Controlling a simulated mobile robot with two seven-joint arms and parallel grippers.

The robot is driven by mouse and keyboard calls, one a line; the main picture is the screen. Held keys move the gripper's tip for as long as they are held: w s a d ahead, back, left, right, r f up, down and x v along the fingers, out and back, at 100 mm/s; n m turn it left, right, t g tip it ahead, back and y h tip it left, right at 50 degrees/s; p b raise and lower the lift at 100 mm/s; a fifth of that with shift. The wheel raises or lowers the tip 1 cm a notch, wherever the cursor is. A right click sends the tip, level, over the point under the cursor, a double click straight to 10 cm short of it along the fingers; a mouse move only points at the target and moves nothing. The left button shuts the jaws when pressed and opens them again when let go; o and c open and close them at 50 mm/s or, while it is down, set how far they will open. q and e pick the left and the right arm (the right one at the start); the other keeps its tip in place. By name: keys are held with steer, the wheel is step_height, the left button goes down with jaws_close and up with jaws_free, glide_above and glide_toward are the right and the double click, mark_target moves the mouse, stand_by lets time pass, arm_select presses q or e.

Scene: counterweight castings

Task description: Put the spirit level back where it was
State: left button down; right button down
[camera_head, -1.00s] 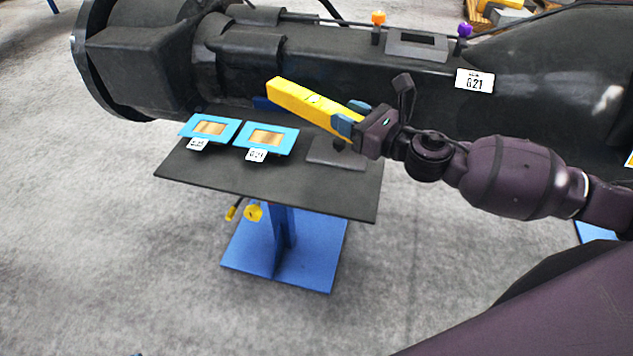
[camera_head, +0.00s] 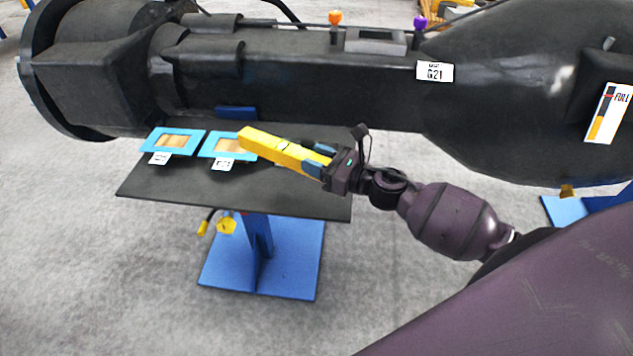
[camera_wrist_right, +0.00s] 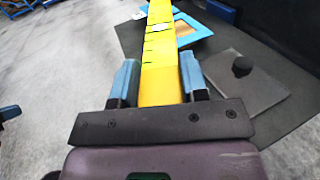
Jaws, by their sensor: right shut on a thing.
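The yellow spirit level (camera_head: 280,150) is held by one end in my right gripper (camera_head: 322,166). Its free end points left, over the edge of the right-hand blue frame on the dark table. In the right wrist view the level (camera_wrist_right: 159,70) runs away from the camera between the two blue fingertips of my right gripper (camera_wrist_right: 160,85), which are shut on it. The level looks raised above the table, though the exact gap cannot be told. My left gripper is not in view.
The dark table (camera_head: 160,190) carries two blue frames (camera_head: 160,141) (camera_head: 212,150) with white tags. A dark flat plate with a round knob (camera_wrist_right: 245,80) lies at its right. A large black casting (camera_head: 300,80) labelled G21 stands behind, bearing a grey rectangular frame (camera_head: 375,41).

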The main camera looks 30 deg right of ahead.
steer(key=shift+f, duration=1.35)
step_height(320, 180, down, 3)
steer(key=shift+f+b, duration=0.1)
steer(key=shift+b, duration=0.5)
steer(key=shift+f+b, duration=0.5)
steer(key=shift+b, duration=0.05)
steer(key=shift+f, duration=0.1)
steer(key=c, duration=0.6)
jaws_free()
steer(key=shift+c, duration=0.2)
